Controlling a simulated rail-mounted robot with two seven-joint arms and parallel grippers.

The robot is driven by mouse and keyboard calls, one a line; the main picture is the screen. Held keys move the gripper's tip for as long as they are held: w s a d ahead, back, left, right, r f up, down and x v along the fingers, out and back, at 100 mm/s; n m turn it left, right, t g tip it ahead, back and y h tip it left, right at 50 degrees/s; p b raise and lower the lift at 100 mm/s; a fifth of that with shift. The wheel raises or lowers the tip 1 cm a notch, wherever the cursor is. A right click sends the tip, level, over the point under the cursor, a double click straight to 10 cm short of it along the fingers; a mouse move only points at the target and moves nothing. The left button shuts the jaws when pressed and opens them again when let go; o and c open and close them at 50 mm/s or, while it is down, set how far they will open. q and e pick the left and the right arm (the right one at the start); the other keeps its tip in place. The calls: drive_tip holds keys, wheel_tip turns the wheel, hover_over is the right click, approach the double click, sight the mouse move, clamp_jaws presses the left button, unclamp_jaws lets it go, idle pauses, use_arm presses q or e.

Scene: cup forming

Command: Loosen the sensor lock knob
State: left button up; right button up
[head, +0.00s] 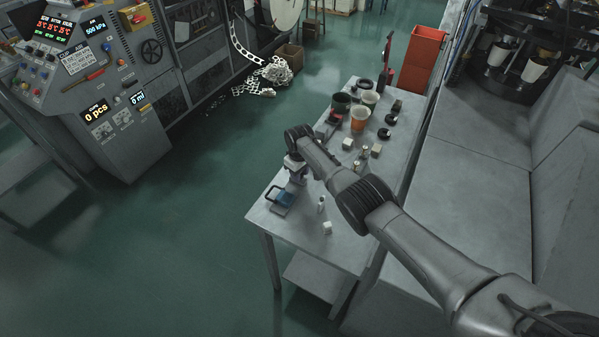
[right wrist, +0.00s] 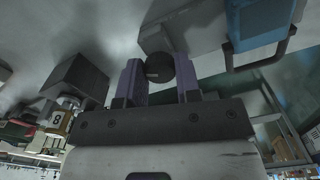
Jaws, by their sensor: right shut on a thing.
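In the right wrist view a small dark round knob (right wrist: 158,68) with a pale mark on its face sits between the two fingers of my right gripper (right wrist: 160,75). The fingers are shut on it, one at each side. The knob is next to a pale grey surface above it. In the head view my right arm reaches over the grey table, and my right gripper (head: 296,171) is near its left front part. The knob cannot be made out there. My left gripper is not in view.
A blue block with a dark handle (head: 285,197) is close to the gripper; it also shows in the right wrist view (right wrist: 262,20). Cups (head: 360,118), dark rings and small blocks stand farther back on the table (head: 268,216). A control cabinet (head: 100,75) stands far left, across open floor.

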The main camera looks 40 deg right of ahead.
drive_tip(key=shift+n, duration=1.6)
drive_tip(key=o, duration=0.9)
wheel_tip(320, 180, up, 6)
drive_tip(key=p, duration=0.3)
drive_tip(key=shift+r+p, duration=0.75)
drive_tip(key=shift+r, duration=3.15)
